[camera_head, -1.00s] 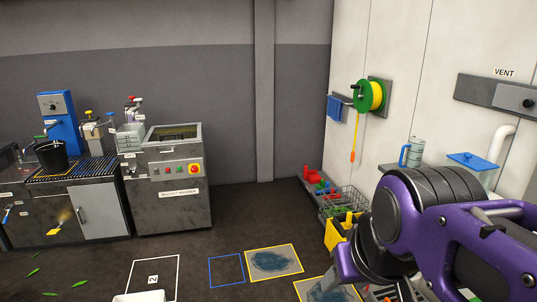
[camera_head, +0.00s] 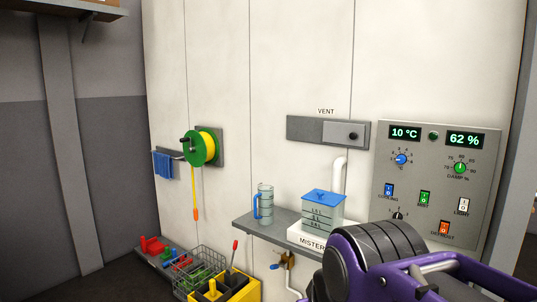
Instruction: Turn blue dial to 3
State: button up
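The blue dial (camera_head: 401,159) is on a grey control panel (camera_head: 487,205) on the right part of the wall. Small numbers ring the dial; its exact setting is too small to read. A display reading 10 °C (camera_head: 405,133) sits above it. My purple and black arm covers the lower right of the view, below the panel, and hides the panel's lower left part. My gripper's fingertips do not show. The arm is apart from the dial in the picture.
A green dial (camera_head: 460,168), several coloured switches and a black knob share the panel. Left of it are a vent slider (camera_head: 343,133), a shelf (camera_head: 262,229) with a jug (camera_head: 264,204) and a blue-lidded tank (camera_head: 323,207). A hose reel (camera_head: 200,147) hangs further left. Crates stand on the floor below.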

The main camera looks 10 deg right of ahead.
aim_at(401, 159)
jog(key=i+j+z, duration=0.15)
jog(key=z, duration=0.3)
jog(key=i+j+z, duration=0.25)
jog(key=z, duration=0.25)
jog(key=i+j+z, duration=0.15)
jog(key=j+z, duration=0.15)
jog(key=z, duration=0.15)
jog(key=i+j+z, duration=0.1)
jog(key=j+z, duration=0.35)
jog(key=l, duration=0.1)
